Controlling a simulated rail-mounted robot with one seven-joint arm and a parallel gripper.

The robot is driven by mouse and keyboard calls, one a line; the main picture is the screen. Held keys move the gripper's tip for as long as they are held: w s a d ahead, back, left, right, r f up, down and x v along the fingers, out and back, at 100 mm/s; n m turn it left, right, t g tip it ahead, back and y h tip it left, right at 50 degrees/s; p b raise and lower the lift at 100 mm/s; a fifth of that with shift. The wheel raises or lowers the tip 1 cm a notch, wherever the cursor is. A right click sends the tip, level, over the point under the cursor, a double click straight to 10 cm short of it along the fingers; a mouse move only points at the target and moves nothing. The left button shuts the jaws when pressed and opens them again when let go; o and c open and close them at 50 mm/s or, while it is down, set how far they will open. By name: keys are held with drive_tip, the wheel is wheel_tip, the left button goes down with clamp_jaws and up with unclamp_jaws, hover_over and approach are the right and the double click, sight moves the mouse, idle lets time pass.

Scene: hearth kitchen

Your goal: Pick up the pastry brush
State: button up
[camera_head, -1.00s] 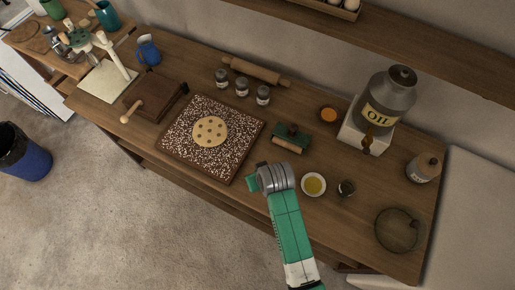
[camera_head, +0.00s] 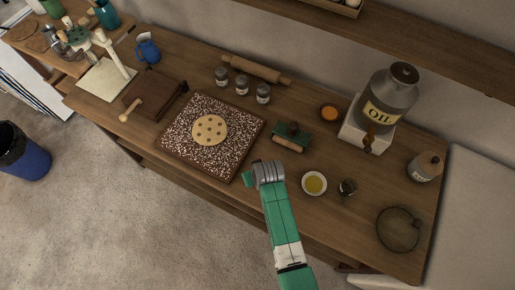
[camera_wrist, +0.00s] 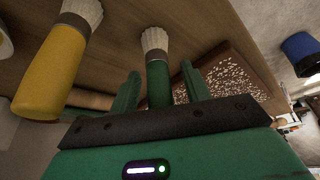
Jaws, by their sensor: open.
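Two brushes with pale bristles show in the wrist view. One has a thick yellow handle (camera_wrist: 52,70) and lies at the left. The other has a green handle (camera_wrist: 158,82) and shows between my fingers; I cannot tell which is the pastry brush. My gripper (camera_wrist: 161,92) is open, one finger on each side of the green handle, with no visible grip. In the head view my gripper (camera_head: 252,180) is over the table's front edge, and I cannot make out the brushes clearly there.
The speckled board (camera_head: 187,162) with a round of dough (camera_head: 209,130) lies left of my gripper. A small bowl of yellow liquid (camera_head: 314,183) and a small jar (camera_head: 347,187) stand to its right. A green and tan object (camera_head: 291,137) lies behind it.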

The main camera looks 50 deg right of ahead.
clamp_jaws()
drive_tip(key=shift+r, duration=0.1)
drive_tip(key=shift+r, duration=0.3)
drive_tip(key=v, duration=0.3)
drive_tip(key=shift+w+d, duration=0.1)
drive_tip(key=shift+w, duration=0.05)
drive_tip(key=s+a, duration=0.4)
drive_tip(key=s, duration=0.2)
drive_tip(key=s+a+r+p, duration=0.1)
drive_tip(key=s+a, duration=0.3)
drive_tip(key=s, duration=0.3)
drive_tip(key=shift+r, duration=0.25)
